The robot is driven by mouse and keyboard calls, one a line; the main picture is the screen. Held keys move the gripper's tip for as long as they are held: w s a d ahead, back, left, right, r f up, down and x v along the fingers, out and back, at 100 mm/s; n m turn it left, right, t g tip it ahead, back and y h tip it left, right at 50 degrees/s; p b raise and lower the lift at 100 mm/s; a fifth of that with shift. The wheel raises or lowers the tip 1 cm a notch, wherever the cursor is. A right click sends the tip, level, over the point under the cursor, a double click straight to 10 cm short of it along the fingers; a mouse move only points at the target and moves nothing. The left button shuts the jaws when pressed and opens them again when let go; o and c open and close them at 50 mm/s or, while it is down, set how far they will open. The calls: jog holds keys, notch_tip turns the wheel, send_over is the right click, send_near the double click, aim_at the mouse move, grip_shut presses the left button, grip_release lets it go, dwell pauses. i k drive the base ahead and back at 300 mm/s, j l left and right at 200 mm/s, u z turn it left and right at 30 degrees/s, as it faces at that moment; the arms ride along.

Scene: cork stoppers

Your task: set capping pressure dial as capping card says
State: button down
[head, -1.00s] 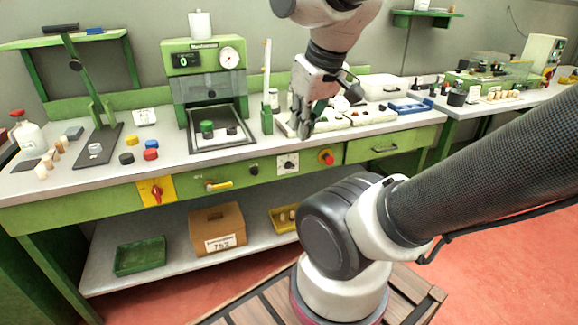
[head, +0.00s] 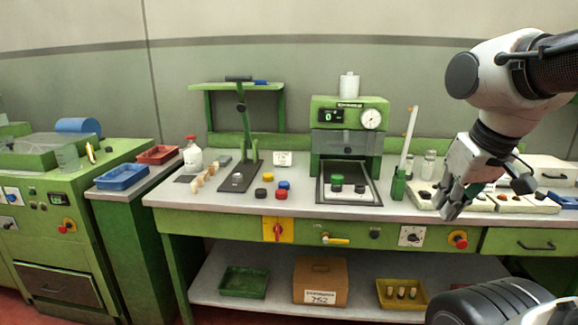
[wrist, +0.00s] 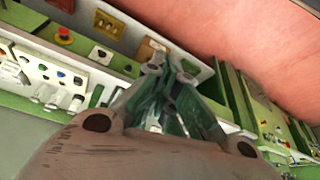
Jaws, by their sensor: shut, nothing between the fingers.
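A dial with a dark knob on a white plate (head: 412,237) sits on the green front of the bench; its setting is too small to read. A similar plate shows in the wrist view (wrist: 101,55). A small white card (head: 283,158) with tiny dark marks stands at the back of the bench, its print unreadable; I cannot tell whether it is the capping card. My gripper (head: 447,208) is shut and empty, above and right of the dial in the head view, apart from it. Its fingers (wrist: 160,72) also show in the wrist view.
A red stop button (head: 458,239), a yellow-handled lever (head: 335,240) and a red switch on a yellow plate (head: 278,230) share the bench front. A green press (head: 349,112) with a gauge stands on the bench. Several coloured caps lie left of it. Another machine (head: 50,215) stands left.

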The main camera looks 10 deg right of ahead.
aim_at(413, 237)
jog(key=j+z, duration=0.2)
jog(key=j, duration=0.5)
jog(key=z, duration=1.45)
jog(key=i+j, duration=0.05)
